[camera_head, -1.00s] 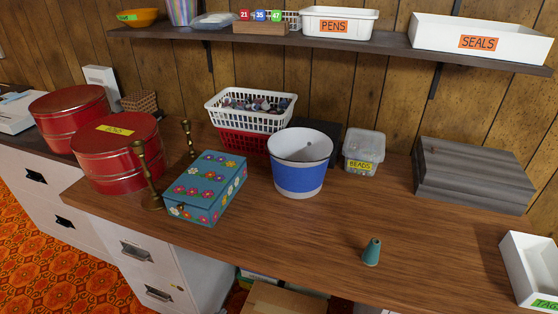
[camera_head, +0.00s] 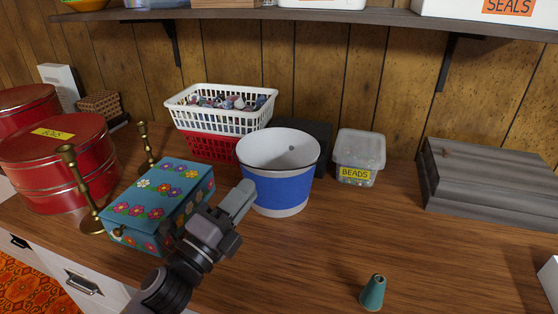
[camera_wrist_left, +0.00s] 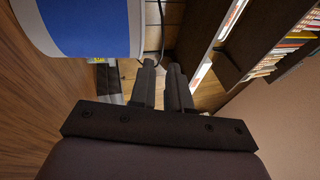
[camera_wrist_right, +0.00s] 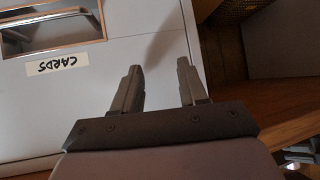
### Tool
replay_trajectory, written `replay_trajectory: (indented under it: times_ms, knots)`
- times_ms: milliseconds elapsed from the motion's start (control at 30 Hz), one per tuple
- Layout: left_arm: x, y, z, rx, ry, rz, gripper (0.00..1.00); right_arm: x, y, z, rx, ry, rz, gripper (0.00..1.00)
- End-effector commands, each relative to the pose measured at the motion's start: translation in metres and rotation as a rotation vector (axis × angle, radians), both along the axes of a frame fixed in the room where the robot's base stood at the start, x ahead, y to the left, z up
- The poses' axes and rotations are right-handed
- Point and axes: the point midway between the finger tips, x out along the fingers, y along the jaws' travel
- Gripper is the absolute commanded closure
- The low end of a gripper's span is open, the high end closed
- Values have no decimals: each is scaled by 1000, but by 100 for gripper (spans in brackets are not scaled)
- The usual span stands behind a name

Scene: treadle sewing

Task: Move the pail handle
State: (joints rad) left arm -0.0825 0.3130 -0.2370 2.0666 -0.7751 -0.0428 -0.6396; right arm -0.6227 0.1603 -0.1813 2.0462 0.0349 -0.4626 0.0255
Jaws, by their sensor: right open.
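The white pail (camera_head: 276,188) with a blue band stands upright on the wooden worktop. I cannot make out its handle in the head view. My left gripper (camera_head: 246,190) is just in front of the pail's left side, pointing up and right. In the left wrist view the pail (camera_wrist_left: 90,28) is at upper left, beside the fingers (camera_wrist_left: 161,66). These are a small way apart, with nothing clearly held. A thin dark curved line (camera_wrist_left: 161,30) shows beyond them; I cannot tell if it is the handle. My right gripper (camera_wrist_right: 158,72) is open and empty, facing a white drawer front.
A flowered box (camera_head: 160,203) and brass candlesticks (camera_head: 80,190) stand left of the pail. A white basket (camera_head: 220,117) is behind it, a beads tub (camera_head: 358,160) at right. A teal cone (camera_head: 373,292) stands in front.

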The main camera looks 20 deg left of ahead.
Motion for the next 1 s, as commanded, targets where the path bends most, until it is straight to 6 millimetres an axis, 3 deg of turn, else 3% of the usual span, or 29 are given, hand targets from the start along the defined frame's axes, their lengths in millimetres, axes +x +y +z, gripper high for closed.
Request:
replay_trajectory:
  times_ms: [167,633,1000]
  knots:
    - [7,-2,3,1,-3,0,83,-6,2,-2,6,16,-2,57]
    - [57,-19,19,-1,0,1,83,-10,3,1,6,21,-5,57]
    - [65,-22,21,-1,1,0,83,-8,1,2,3,16,-6,57]
